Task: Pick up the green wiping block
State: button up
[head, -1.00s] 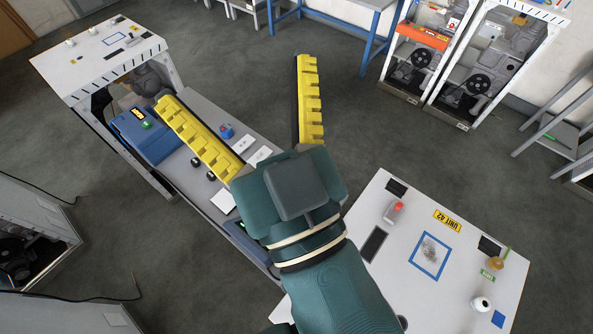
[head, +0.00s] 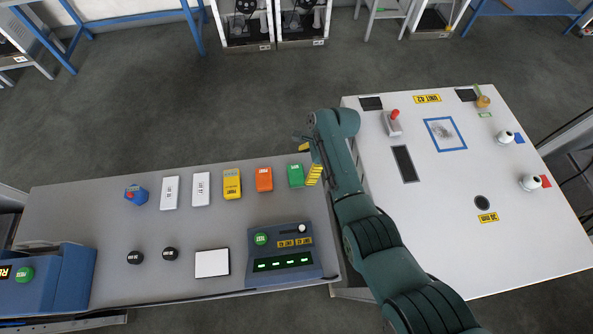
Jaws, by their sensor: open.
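The green wiping block (head: 296,176) stands at the right end of a row of blocks on the grey bench, near the bench's right end. My gripper (head: 308,161) is open, with yellow fingers, right beside the green block on its right and far side. One yellow finger is next to the block's right edge. The other finger shows only in part, farther back. I cannot tell whether the fingers touch the block or how high they are above the bench.
An orange block (head: 264,179) sits just left of the green one, then a yellow block (head: 232,184) and white blocks (head: 201,189). A blue control box (head: 268,264) is in front. A white table (head: 450,190) with several small items stands right of my arm.

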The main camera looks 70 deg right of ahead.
aim_at(297, 173)
jog(key=b+x, duration=0.7)
jog(key=shift+w, duration=0.25)
jog(key=shift+a+r, duration=0.1)
jog(key=shift+r, duration=0.05)
jog(key=shift+c, duration=0.4)
jog(key=c, duration=1)
